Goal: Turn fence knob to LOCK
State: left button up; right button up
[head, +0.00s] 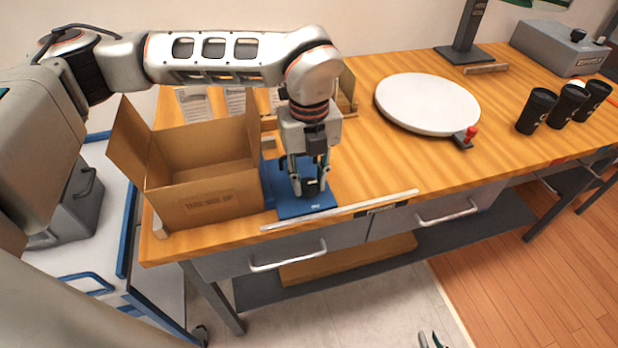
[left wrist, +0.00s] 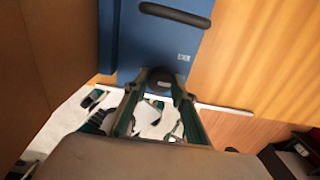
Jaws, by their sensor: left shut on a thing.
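The fence knob (head: 311,188) is a small black round knob at the front end of a blue plate (head: 305,209) on the wooden bench. My left gripper (head: 309,186) reaches down from above and is shut on the knob. In the left wrist view the dark knob (left wrist: 160,80) sits between the fingertips, at the end of the blue plate (left wrist: 135,45). The fingers partly hide it, and no LOCK mark is readable. My right gripper (head: 431,341) shows only as two separated fingertips at the bottom edge of the head view, empty and away from the bench.
An open cardboard box (head: 205,207) stands close to the left of the blue plate. A pale rail (head: 340,210) runs along the bench's front edge. A white round turntable (head: 428,102) and several black cups (head: 536,110) stand further right. Bare bench lies between plate and turntable.

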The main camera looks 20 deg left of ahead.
aim_at(309, 183)
pick_arm(q)
jog(key=shift+n, duration=2.1)
jog(key=o, duration=1.1)
notch_tip(309, 183, up, 12)
jog(key=shift+r, duration=0.1)
